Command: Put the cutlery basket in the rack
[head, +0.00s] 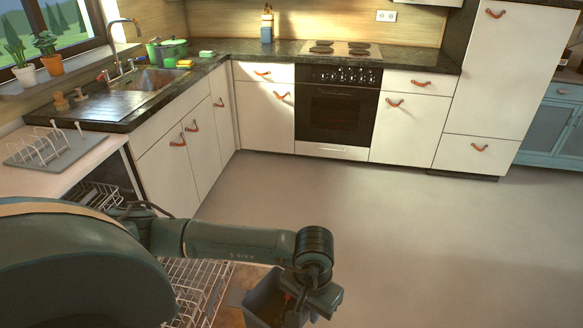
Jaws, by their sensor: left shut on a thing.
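The cutlery basket (264,297) is a grey-blue open box at the bottom of the head view. My left gripper (290,303) is shut on it, and the fingers are mostly hidden by the wrist. The basket is cut off by the lower picture edge. The dishwasher rack (207,276) is a white wire rack, pulled out to the left of the basket. My left arm hides much of it. The basket shows at the right side of the rack; I cannot tell whether they touch. My right gripper is not in view.
An upper wire rack (97,195) shows under the left counter. A plate rack (38,151) stands on that counter. The sink (150,80), oven (336,108) and white cabinets (168,170) line the walls. The grey floor (400,235) is clear to the right.

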